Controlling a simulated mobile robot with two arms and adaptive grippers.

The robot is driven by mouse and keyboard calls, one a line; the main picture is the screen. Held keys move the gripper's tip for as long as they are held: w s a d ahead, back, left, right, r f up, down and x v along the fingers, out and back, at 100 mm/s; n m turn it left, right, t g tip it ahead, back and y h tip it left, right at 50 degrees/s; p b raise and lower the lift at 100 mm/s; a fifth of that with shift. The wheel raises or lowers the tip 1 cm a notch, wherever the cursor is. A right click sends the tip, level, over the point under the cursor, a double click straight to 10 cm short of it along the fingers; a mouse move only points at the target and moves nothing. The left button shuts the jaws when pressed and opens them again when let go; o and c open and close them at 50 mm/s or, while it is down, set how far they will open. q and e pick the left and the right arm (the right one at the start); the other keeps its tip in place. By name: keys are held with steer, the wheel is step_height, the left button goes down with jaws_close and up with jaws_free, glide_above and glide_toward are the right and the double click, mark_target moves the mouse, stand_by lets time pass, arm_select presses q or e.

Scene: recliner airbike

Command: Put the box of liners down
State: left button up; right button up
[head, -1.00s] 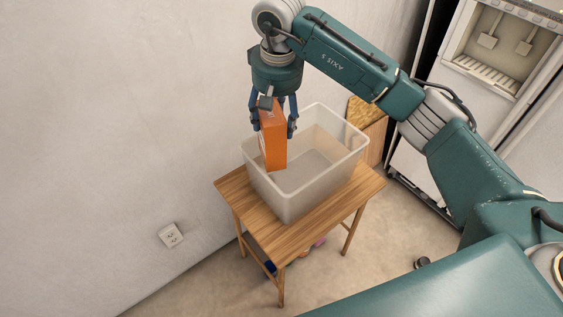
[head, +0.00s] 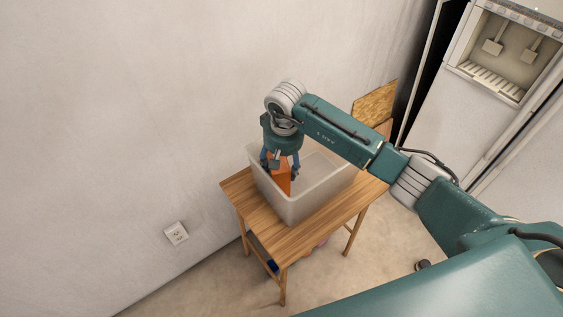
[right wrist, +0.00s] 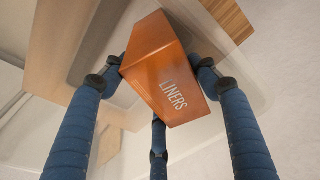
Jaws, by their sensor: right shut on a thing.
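The orange box of liners (head: 281,178) is inside the left part of the translucent plastic bin (head: 318,193) in the head view. My right gripper (head: 281,167) is shut on the box from above, with its fingers reaching down into the bin. In the right wrist view the box (right wrist: 165,75) sits between the blue fingers, its "LINERS" lettering visible. Whether the box touches the bin's floor is hidden. My left gripper is not in view.
The bin stands on a small wooden table (head: 288,240) close to the pale wall. A white dispenser machine (head: 500,60) stands at the right, and a wooden board (head: 375,103) stands behind the bin. A wall outlet (head: 176,233) is at the left.

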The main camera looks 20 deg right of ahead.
steer(key=shift+r, duration=0.1)
steer(key=o, duration=1.4)
steer(key=shift+f, duration=0.2)
steer(key=shift+o, duration=0.2)
steer(key=shift+r, duration=0.1)
steer(key=shift+r, duration=0.3)
steer(key=r, duration=0.3)
steer(key=s+r+b, duration=0.1)
steer(key=r, duration=0.3)
steer(key=s+r, duration=0.1)
steer(key=r, duration=0.3)
steer(key=shift+r+b, duration=0.25)
steer(key=shift+b, duration=0.15)
steer(key=shift+f, duration=0.1)
